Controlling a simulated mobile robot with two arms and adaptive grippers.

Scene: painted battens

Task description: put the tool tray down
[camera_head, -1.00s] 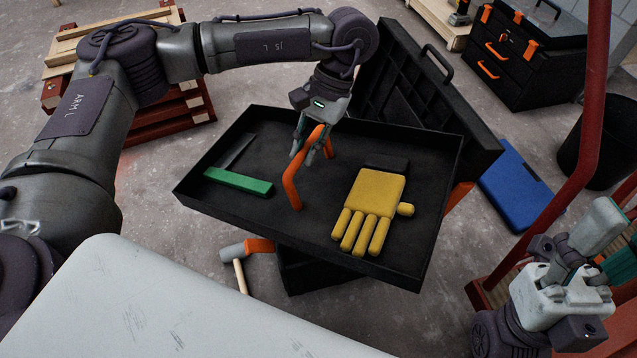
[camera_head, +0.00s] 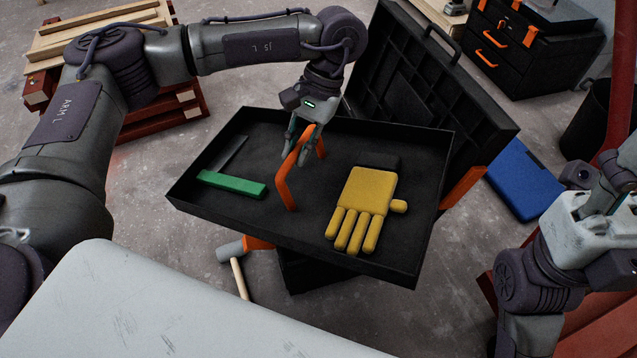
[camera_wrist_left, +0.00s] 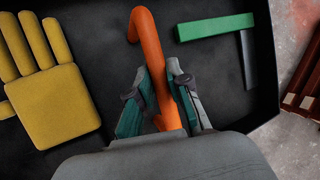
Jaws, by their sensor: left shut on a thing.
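The black tool tray (camera_head: 400,265) has an orange bar handle (camera_head: 283,185) across its middle. It holds a green-handled square (camera_head: 232,185) at the left and a yellow glove (camera_head: 362,195) at the right. My left gripper (camera_head: 303,150) is shut on the handle from above; the left wrist view also shows its fingers (camera_wrist_left: 160,100) on either side of the orange bar. The tray hangs over the black toolbox (camera_head: 310,275), whose lid (camera_head: 440,90) stands open behind. Whether tray and box touch is hidden. My right gripper (camera_head: 622,170) is partly cut off at the right edge.
A hammer (camera_head: 237,270) shows below the tray's front edge. A blue case (camera_head: 525,180) lies on the floor to the right, near a black bin (camera_head: 590,120). Pallet wood (camera_head: 100,40) stands behind my left arm.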

